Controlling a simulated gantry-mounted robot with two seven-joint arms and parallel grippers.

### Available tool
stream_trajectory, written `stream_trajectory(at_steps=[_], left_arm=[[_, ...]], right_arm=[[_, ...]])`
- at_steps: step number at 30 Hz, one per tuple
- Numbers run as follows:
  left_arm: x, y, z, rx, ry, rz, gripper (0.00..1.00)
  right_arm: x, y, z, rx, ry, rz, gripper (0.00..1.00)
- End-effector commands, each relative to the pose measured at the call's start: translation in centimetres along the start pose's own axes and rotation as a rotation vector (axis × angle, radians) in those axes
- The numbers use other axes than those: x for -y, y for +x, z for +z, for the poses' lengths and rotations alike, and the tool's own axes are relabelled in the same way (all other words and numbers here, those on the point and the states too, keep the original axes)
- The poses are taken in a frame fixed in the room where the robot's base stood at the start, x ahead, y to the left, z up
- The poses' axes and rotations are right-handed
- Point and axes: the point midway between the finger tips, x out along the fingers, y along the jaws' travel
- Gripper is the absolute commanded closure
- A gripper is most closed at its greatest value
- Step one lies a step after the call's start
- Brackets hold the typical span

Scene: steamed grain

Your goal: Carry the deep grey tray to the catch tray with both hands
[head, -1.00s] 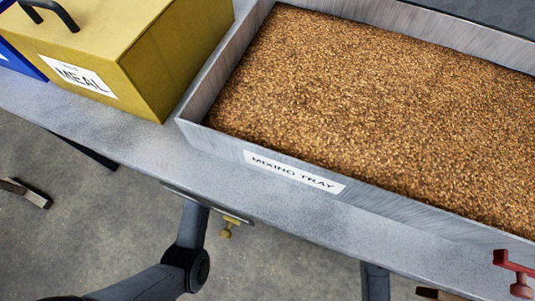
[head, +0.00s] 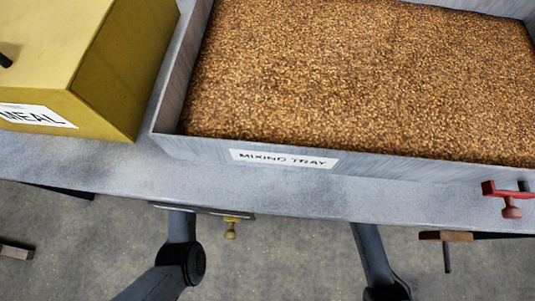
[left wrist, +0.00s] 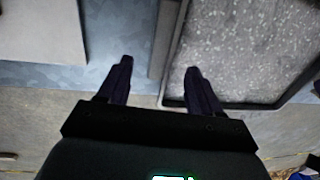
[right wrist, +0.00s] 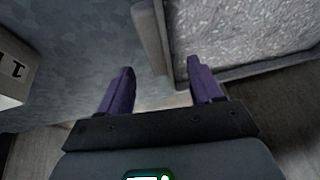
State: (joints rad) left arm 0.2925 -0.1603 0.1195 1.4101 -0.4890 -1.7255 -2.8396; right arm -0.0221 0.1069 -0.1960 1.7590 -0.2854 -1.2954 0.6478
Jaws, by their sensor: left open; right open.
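A dark-rimmed grey tray (left wrist: 270,105), which looks like the deep grey tray, fills the right of the left wrist view with a pale speckled surface inside. A grey upright bar (left wrist: 161,42) runs along its left side. My left gripper (left wrist: 160,68) is open, its fingers either side of the bar's line; I cannot tell how far below it is. In the right wrist view a similar grey tray (right wrist: 262,72) lies right, with a short bar (right wrist: 149,40) beside it. My right gripper (right wrist: 160,72) is open around that bar's line. Neither gripper nor this tray shows in the head view. I cannot identify the catch tray.
In the head view, a mixing tray (head: 200,150) full of brown grain stands on a grey bench (head: 260,190). A yellow meal box (head: 120,80) is left of it. A box marked 1 (right wrist: 14,72) is left in the right wrist view.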

Motion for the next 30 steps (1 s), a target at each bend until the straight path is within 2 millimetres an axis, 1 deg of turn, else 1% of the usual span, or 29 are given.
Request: stream_trajectory(at_steps=[1, 9, 15, 21, 30], left_arm=[[-0.1, 0.9, -0.1, -0.003, 0.0, 0.002, 0.35], [0.0, 5.0, -0.1, -0.003, 0.0, 0.001, 0.35], [0.0, 7.2, 0.0, -0.002, -0.001, 0.0, 0.35], [-0.1, 8.2, 0.0, -0.001, -0.001, 0.001, 0.35], [-0.1, 8.4, 0.0, 0.0, -0.001, 0.001, 0.35]], right_arm=[[-0.1, 0.8, 0.0, 0.002, -0.002, 0.002, 0.35], [-0.1, 5.0, 0.0, 0.002, 0.001, 0.002, 0.35], [-0.1, 7.2, 0.0, 0.002, 0.001, 0.002, 0.35], [-0.1, 8.2, 0.0, 0.0, 0.001, 0.001, 0.35], [-0.1, 8.4, 0.0, 0.0, 0.001, 0.001, 0.35]])
